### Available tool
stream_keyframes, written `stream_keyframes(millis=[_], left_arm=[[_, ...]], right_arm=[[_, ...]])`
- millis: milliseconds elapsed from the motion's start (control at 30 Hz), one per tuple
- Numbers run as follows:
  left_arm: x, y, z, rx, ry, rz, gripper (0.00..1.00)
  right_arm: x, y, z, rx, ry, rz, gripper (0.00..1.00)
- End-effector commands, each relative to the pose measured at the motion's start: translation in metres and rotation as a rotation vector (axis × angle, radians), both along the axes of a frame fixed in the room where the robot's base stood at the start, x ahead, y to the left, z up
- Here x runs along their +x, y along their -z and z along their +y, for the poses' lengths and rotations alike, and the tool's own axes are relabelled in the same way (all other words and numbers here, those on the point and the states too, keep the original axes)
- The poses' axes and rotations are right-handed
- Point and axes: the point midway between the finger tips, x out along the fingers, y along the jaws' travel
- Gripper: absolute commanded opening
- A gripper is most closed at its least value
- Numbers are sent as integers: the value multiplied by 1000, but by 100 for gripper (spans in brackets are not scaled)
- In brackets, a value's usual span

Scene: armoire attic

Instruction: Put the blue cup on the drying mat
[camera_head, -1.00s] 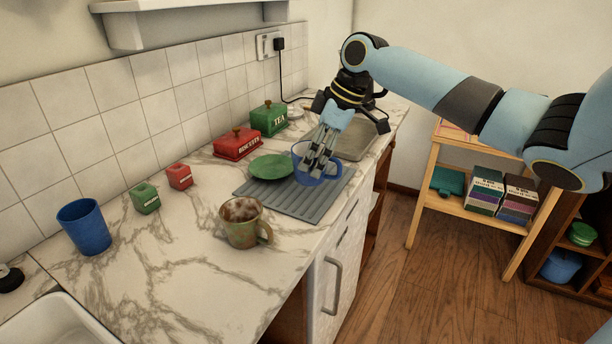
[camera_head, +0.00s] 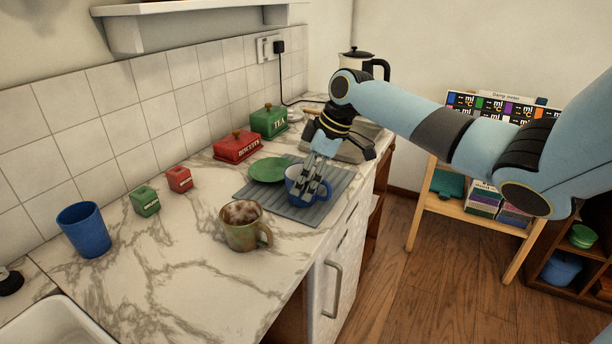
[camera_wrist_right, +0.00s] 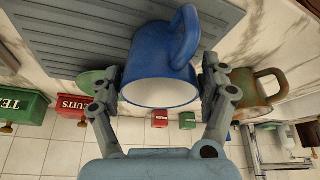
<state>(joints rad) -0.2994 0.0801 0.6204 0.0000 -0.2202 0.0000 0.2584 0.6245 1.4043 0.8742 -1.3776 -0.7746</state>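The blue cup (camera_head: 296,187), a mug with a handle and a pale inside, is upright over the front part of the grey ribbed drying mat (camera_head: 261,197). I cannot tell whether its base touches the mat. My right gripper (camera_head: 312,184) reaches down to it and is shut on it. In the right wrist view the blue cup (camera_wrist_right: 160,60) fills the space between the two fingers of my right gripper (camera_wrist_right: 160,92), with its handle pointing away at the top. The drying mat (camera_wrist_right: 70,35) shows behind it. My left gripper is not in view.
A green plate (camera_head: 267,170) lies on the mat's back left part. A brown mug (camera_head: 240,232) stands near the mat's front edge. A blue tumbler (camera_head: 85,230), small green and red boxes, and red and green tins (camera_head: 237,147) stand along the counter.

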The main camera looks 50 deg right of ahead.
Motion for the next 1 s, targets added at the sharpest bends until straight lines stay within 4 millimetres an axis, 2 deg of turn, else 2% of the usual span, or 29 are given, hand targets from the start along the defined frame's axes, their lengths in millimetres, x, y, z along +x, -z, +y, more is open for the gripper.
stream_keyframes(millis=[33, 133, 367, 500, 567, 900, 1000], left_arm=[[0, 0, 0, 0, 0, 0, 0], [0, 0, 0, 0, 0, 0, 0], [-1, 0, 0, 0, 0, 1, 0], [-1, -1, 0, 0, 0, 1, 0], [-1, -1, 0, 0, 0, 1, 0], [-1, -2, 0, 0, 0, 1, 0], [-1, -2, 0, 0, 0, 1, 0]], right_arm=[[0, 0, 0, 0, 0, 0, 88], [0, 0, 0, 0, 0, 0, 98], [0, 0, 0, 0, 0, 0, 98], [-2, -8, -2, -3, 0, 0, 98], [-4, -16, -4, -3, -1, -1, 98], [-29, -84, -22, -7, -1, 0, 98], [-34, -98, -25, -4, -1, 1, 98]])
